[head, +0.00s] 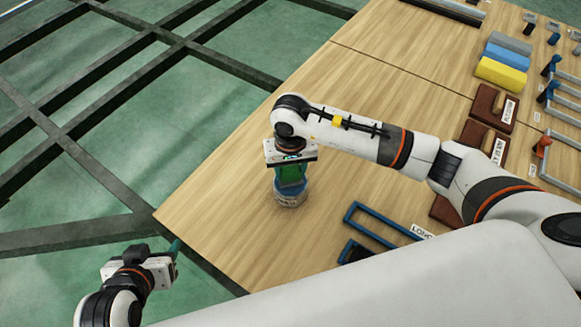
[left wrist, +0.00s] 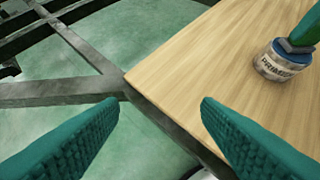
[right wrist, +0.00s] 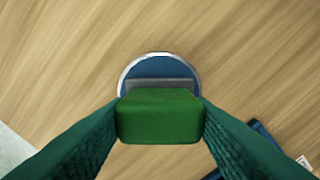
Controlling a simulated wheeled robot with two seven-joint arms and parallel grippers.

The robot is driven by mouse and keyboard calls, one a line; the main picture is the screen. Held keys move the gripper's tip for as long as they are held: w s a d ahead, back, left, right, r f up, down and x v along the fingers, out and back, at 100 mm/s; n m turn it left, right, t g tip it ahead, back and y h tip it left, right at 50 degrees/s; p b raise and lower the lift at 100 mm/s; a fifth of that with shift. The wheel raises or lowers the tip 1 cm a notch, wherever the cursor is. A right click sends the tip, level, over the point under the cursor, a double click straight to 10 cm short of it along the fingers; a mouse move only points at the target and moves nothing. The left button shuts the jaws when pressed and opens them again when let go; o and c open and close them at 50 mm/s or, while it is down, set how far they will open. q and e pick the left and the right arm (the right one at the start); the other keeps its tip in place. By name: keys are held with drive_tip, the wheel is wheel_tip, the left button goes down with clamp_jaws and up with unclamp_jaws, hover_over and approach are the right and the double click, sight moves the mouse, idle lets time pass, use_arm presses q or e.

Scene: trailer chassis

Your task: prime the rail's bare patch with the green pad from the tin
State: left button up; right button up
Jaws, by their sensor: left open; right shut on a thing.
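The primer tin (head: 290,198) stands upright near the left part of the wooden table. Its label reads "PRIMER" in the left wrist view (left wrist: 275,68). My right gripper (head: 291,172) is shut on the green pad (right wrist: 160,117), directly above the tin. The pad's grey lower part is at the tin's blue mouth; I cannot tell whether it is inside or just above. My left gripper (head: 173,257) is open and empty, off the table's left edge. Dark rails (head: 95,165) of the chassis lie at the left; I cannot make out a bare patch.
The wooden table (head: 350,95) is clear around the tin's left side. A blue frame (head: 375,228) lies right of the tin. Brown holders (head: 490,107), a yellow block (head: 500,73) and other tools lie further right. Green floor (head: 60,60) shows between the rails.

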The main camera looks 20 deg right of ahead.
sight(291, 169)
use_arm(q)
drive_tip(key=shift+w+d+r+t, duration=0.3)
drive_tip(key=shift+w+r+t, duration=0.3)
drive_tip(key=shift+w, duration=0.15)
use_arm(e)
drive_tip(key=shift+f, duration=0.2)
idle(0.6)
idle(0.5)
drive_tip(key=shift+r, duration=0.65)
drive_tip(key=shift+r+p, duration=0.5)
drive_tip(key=shift+r, duration=0.05)
drive_tip(key=shift+r+p, duration=0.65)
drive_tip(key=shift+r, duration=0.55)
use_arm(q)
drive_tip(key=s+a+f+g+y+p, duration=0.1)
drive_tip(key=s+a+f+g, duration=0.1)
drive_tip(key=s+g, duration=0.4)
drive_tip(key=shift+s+a, duration=0.55)
drive_tip(key=shift+s, duration=1.2)
use_arm(e)
drive_tip(key=shift+r, duration=1.1)
